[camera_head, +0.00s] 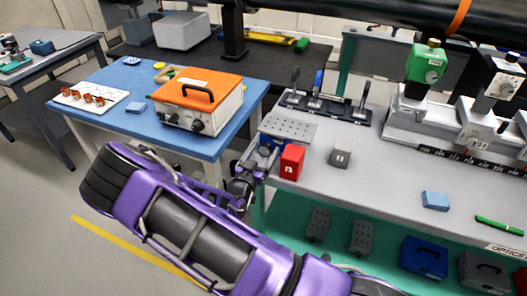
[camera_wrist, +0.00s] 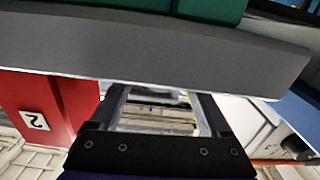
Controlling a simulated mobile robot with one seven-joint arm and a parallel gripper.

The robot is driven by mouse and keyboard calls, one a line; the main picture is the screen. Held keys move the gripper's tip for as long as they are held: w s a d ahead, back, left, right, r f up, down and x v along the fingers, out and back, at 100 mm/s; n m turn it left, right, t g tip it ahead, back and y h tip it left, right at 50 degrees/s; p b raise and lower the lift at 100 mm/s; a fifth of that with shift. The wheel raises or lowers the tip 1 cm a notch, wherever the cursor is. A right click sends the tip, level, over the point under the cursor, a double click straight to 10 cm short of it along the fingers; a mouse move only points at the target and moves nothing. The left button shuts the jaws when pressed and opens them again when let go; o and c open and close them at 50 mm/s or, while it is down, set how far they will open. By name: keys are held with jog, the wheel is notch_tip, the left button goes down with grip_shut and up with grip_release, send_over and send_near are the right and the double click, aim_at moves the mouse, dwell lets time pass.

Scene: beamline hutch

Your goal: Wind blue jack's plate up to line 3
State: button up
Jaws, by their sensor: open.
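My gripper (camera_head: 256,166) is at that end, just below the plate and left of a red block (camera_head: 292,162). In the wrist view my gripper (camera_wrist: 160,100) is open, its fingers apart. The red block (camera_wrist: 75,103) shows at left with a 2 on its label. The grey bench edge (camera_wrist: 150,52) crosses above the fingers and hides part of the view.
A blue table (camera_head: 110,118) at left carries an orange-lidded box (camera_head: 200,98). A blue case (camera_head: 425,257) sits on the lower green shelf. Floor is open at lower left.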

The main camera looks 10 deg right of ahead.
grip_shut()
dwell(0.3)
jog(key=shift+f+m+b, duration=0.1)
jog(key=shift+m+b, duration=0.3)
jog(key=shift+b, duration=0.05)
jog(key=m+b, duration=0.3)
jog(key=b, duration=0.1)
jog(key=shift+d+f, duration=0.1)
jog(key=shift+f, duration=0.05)
jog(key=m+b, duration=0.3)
jog(key=m, duration=0.1)
jog(key=shift+s+b, duration=0.1)
jog(key=shift+b, duration=0.2)
jog(key=shift+r, duration=0.25)
grip_release()
